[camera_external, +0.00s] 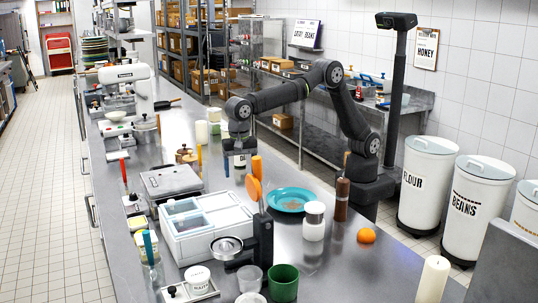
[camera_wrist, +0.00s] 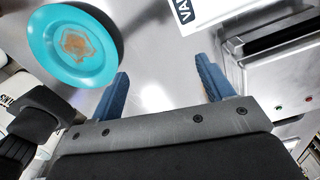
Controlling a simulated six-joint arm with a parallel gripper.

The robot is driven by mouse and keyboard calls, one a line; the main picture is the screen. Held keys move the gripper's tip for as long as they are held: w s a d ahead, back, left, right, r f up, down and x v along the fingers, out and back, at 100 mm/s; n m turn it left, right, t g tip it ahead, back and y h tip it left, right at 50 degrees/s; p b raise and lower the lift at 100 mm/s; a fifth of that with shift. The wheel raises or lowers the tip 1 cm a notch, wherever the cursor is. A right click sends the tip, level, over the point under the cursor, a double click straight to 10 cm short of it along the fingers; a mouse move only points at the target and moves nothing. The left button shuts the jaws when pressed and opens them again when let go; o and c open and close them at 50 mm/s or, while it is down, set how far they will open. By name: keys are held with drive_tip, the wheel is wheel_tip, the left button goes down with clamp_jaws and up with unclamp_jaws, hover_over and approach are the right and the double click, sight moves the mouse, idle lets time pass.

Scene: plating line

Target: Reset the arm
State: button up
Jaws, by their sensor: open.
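My gripper (camera_external: 239,160) hangs pointing down above the steel counter (camera_external: 314,262), left of a turquoise plate in the external view. In the wrist view my gripper (camera_wrist: 161,78) shows two blue fingers spread wide apart, with only bare counter visible between them. The turquoise plate (camera_external: 291,192) holds a brown patch of food. It also shows at the upper left of the wrist view (camera_wrist: 105,68), apart from the fingers. My arm arches up and back from its base at the right side of the counter.
A white lidded bin (camera_external: 200,237) and a dark upright stand (camera_external: 263,238) are in front of my gripper. A white shaker (camera_external: 314,225), brown mill (camera_external: 341,200) and orange (camera_external: 366,235) stand right of them. A label starting "VAN" (camera_wrist: 184,10) shows in the wrist view.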

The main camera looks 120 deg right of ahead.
drive_tip(key=a, duration=0.3)
drive_tip(key=shift+a+n, duration=0.2)
drive_tip(key=shift+n, duration=0.1)
